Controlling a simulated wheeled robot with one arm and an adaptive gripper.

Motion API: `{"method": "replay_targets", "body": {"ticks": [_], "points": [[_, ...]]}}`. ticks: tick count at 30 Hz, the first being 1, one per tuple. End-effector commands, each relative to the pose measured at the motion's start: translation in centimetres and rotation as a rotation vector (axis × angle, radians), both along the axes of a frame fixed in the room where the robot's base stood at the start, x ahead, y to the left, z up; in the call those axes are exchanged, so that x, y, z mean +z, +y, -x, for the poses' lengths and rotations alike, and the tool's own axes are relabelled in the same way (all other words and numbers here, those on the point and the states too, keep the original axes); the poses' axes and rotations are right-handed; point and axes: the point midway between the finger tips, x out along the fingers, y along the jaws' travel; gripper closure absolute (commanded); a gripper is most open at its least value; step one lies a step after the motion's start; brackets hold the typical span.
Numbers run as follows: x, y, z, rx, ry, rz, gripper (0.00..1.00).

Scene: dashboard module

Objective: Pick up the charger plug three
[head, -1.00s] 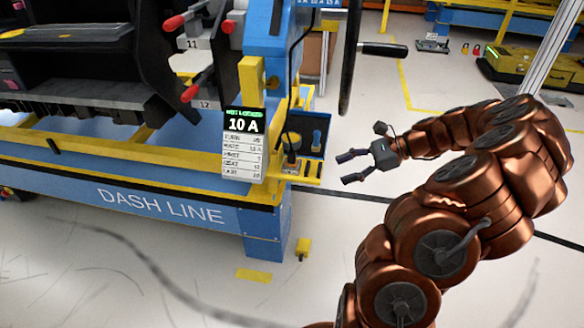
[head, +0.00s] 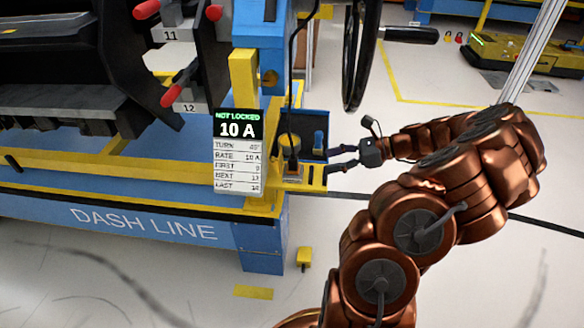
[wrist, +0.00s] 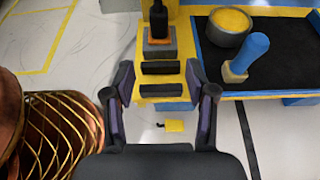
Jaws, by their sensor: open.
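A black plug (wrist: 158,22) stands upright in a grey block with an orange rim (wrist: 160,42) on a yellow bracket, at the top centre of the wrist view. I take it for charger plug three, but no label is readable. In the head view the plug (head: 292,164) is small, at the right end of the blue frame, with a black cable running up above it. My gripper (wrist: 160,75) is open and empty, its fingers either side of two black bars on the bracket, short of the plug. In the head view my gripper (head: 336,160) points left, to the bracket's right.
A blue-rimmed black tray (wrist: 276,82) beside the bracket holds a round container with a yellow top (wrist: 229,25) and a blue-handled tool (wrist: 248,55). A display sign (head: 238,150) hangs left of the plug. A black wheel (head: 357,70) rises behind.

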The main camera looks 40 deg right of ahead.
Motion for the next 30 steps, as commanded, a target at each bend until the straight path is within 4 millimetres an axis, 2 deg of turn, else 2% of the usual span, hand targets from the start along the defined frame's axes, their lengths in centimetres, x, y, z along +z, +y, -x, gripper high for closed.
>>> {"method": "replay_targets", "body": {"ticks": [7, 17, 24, 30], "points": [[-0.2, 3.5, -2.8, 0.007, -0.001, 0.000, 0.44], [-0.2, 5.1, -4.4, 0.007, 0.001, 0.002, 0.44], [-1.6, 7.7, -6.5, 0.009, 0.000, 0.000, 0.44], [-2.0, 8.7, -7.4, 0.007, 0.000, 0.001, 0.44]]}}
